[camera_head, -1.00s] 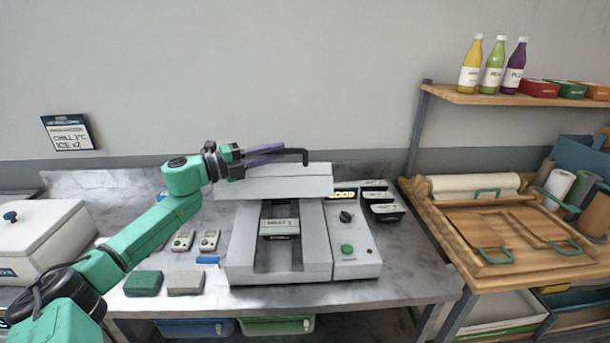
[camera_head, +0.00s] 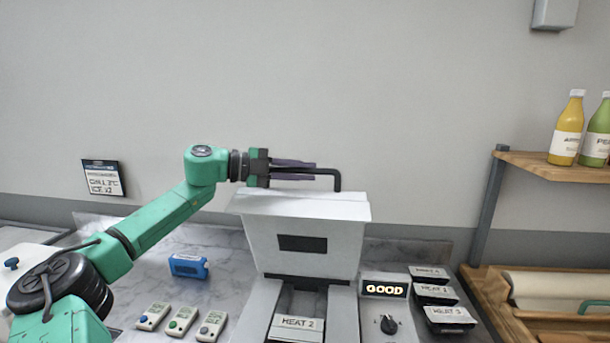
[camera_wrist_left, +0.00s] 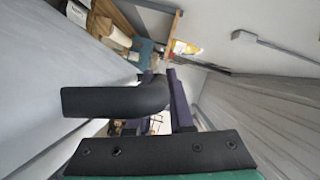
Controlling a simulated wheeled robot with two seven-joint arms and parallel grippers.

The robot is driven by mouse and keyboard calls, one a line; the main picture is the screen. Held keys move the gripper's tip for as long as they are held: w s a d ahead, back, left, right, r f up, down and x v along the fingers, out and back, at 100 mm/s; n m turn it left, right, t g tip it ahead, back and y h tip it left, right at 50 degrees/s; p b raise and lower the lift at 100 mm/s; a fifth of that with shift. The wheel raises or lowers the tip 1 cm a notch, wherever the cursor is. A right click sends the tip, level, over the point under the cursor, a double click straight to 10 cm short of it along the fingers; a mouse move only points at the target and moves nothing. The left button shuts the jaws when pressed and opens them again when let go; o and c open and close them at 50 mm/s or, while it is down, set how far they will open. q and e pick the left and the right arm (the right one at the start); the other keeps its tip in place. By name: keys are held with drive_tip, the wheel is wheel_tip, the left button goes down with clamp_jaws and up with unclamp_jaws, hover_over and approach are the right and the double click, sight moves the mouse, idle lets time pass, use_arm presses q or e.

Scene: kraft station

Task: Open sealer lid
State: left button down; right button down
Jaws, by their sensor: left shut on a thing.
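The lid has a dark rectangular window. A bent black handle (camera_head: 337,180) rises from the lid's top edge. My left gripper (camera_head: 298,170) is shut on this handle with its purple fingers, reaching in from the left. In the left wrist view the black handle (camera_wrist_left: 110,102) crosses between the fingers. A black tray (camera_head: 297,327) labelled MEAT 2 sits in the sealer's bed under the lid. My right gripper is not in view.
A lit GOOD display (camera_head: 385,288) and a black knob (camera_head: 388,323) are right of the bed. Stacked black trays (camera_head: 436,294) stand further right. A blue device (camera_head: 188,265) and several small timers lie left. A wooden shelf (camera_head: 548,160) with bottles is at the right.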

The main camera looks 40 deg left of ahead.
use_arm(q)
drive_tip(key=shift+f, duration=0.2)
drive_tip(key=c, duration=0.8)
unclamp_jaws()
drive_tip(key=shift+s+a+b, duration=0.1)
drive_tip(key=shift+a+b, duration=0.1)
drive_tip(key=shift+b, duration=0.2)
drive_tip(key=b+v, duration=0.1)
drive_tip(key=v, duration=0.1)
drive_tip(key=b+v, duration=0.4)
drive_tip(key=shift+s+a+f, duration=0.1)
drive_tip(key=shift+s+f, duration=0.05)
drive_tip(key=shift+f, duration=0.1)
drive_tip(key=b+v, duration=0.2)
drive_tip(key=v, duration=0.6)
drive_tip(key=shift+r, duration=0.4)
